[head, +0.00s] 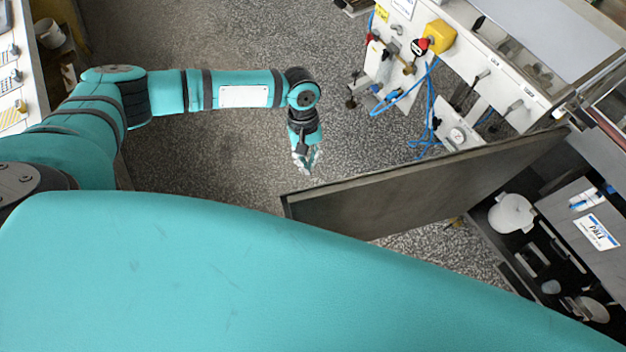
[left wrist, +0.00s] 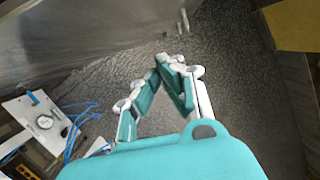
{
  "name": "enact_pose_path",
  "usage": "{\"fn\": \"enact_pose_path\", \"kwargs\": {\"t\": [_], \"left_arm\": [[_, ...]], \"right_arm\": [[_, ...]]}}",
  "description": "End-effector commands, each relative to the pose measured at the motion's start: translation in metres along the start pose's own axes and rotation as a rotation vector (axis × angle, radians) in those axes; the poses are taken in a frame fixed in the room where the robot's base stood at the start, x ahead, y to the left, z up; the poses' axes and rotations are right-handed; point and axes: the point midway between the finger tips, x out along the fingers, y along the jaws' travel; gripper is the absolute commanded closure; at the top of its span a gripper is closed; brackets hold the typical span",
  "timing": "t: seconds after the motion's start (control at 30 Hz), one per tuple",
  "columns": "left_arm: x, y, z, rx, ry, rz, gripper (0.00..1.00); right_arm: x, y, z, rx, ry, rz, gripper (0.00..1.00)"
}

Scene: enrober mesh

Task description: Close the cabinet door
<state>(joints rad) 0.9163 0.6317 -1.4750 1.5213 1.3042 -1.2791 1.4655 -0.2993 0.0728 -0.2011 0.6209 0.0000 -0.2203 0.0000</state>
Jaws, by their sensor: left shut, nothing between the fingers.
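The cabinet door (head: 400,195) is a dark grey panel. It stands swung open, reaching from the cabinet (head: 545,225) at the right out to the middle of the head view. In the left wrist view the door (left wrist: 90,38) fills the upper left. My left gripper (head: 306,168) is shut and empty. It hangs over the floor just beyond the door's free end, on the far side of the panel, and seems apart from it. The fingertips meet in the left wrist view (left wrist: 168,62). My right gripper is not in view; a large teal arm part of mine covers the lower head view.
A white machine with a yellow box (head: 440,37) and blue hoses (head: 405,100) stands behind the door. The open cabinet holds a white pot (head: 511,213) and other items. Speckled floor (head: 215,150) is clear around my left gripper. White panels edge the far left.

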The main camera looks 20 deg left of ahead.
Motion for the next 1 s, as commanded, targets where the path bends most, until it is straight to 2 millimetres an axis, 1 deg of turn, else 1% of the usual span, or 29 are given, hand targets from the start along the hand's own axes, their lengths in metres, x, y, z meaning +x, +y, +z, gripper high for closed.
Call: {"fn": "enact_pose_path", "kwargs": {"t": [0.03, 0.1, 0.17, 0.2, 0.3, 0.4, 0.5, 0.7, 1.0], "left_arm": [[0.01, 0.0, 0.001, -0.001, -0.001, -0.003, 1.0], [0.025, 0.0, 0.001, -0.001, 0.0, -0.002, 1.0], [0.036, 0.0, 0.001, 0.001, 0.001, -0.001, 1.0], [0.034, 0.001, 0.009, 0.004, 0.001, 0.0, 1.0], [0.038, 0.0, 0.023, 0.003, 0.0, 0.0, 1.0], [0.042, 0.0, 0.032, 0.002, 0.002, 0.001, 1.0], [0.044, 0.0, 0.037, 0.001, 0.002, 0.001, 1.0], [0.046, 0.0, 0.038, 0.0, 0.002, 0.002, 1.0], [0.046, 0.002, 0.037, -0.002, 0.002, 0.002, 1.0]], "right_arm": [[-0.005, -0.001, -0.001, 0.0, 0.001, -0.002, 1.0], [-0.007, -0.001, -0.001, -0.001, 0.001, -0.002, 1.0], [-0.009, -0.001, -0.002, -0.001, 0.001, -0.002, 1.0], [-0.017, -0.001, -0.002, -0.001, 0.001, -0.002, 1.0], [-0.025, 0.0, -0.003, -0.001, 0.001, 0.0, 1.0], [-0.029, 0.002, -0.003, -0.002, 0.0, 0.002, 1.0], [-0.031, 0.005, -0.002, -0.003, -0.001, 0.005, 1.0], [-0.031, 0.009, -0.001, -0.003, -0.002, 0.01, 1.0], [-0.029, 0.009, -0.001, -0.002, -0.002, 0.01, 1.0]]}}
